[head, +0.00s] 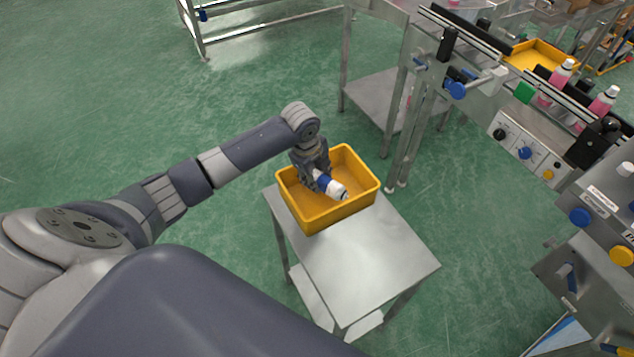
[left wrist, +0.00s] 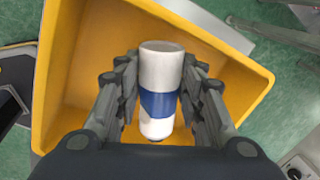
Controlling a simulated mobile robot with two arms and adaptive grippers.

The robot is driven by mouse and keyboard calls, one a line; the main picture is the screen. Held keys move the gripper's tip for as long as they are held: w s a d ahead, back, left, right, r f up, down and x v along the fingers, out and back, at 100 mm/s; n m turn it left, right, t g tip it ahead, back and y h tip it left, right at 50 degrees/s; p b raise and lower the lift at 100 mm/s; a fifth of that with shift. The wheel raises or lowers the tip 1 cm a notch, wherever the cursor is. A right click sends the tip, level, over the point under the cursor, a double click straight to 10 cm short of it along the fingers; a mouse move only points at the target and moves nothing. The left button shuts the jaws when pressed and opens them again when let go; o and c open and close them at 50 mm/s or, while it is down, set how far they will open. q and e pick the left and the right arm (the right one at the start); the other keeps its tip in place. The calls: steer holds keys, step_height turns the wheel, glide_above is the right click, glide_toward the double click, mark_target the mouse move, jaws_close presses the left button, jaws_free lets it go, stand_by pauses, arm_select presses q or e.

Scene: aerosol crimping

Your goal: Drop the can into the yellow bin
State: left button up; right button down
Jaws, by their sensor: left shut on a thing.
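A white can with a blue band (head: 337,190) is held by my left gripper (head: 322,179), over the opening of the yellow bin (head: 327,219). In the left wrist view the can (left wrist: 161,70) lies between the two fingers of my left gripper (left wrist: 160,92), which close on its sides. The yellow bin (left wrist: 245,82) shows behind and around the can there, with bare floor inside. I cannot tell exactly how high the can is above the bin floor. My right gripper is not in view.
The bin stands on the far end of a small metal table (head: 375,257), whose near part is bare. A conveyor with pink bottles (head: 561,73) and a control box (head: 527,150) stands to the right. Another yellow bin (head: 540,55) is farther back. Green floor is open at left.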

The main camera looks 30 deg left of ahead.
arm_select(q)
step_height(320, 180, down, 2)
steer(key=shift+s+f, duration=0.1)
steer(key=shift+f, duration=0.55)
steer(key=shift+f, duration=0.15)
steer(key=o, duration=1)
steer(key=shift+r, duration=0.45)
steer(key=v, duration=1.1)
steer(key=shift+r, duration=0.25)
steer(key=shift+s+f, duration=0.1)
steer(key=shift+s, duration=0.05)
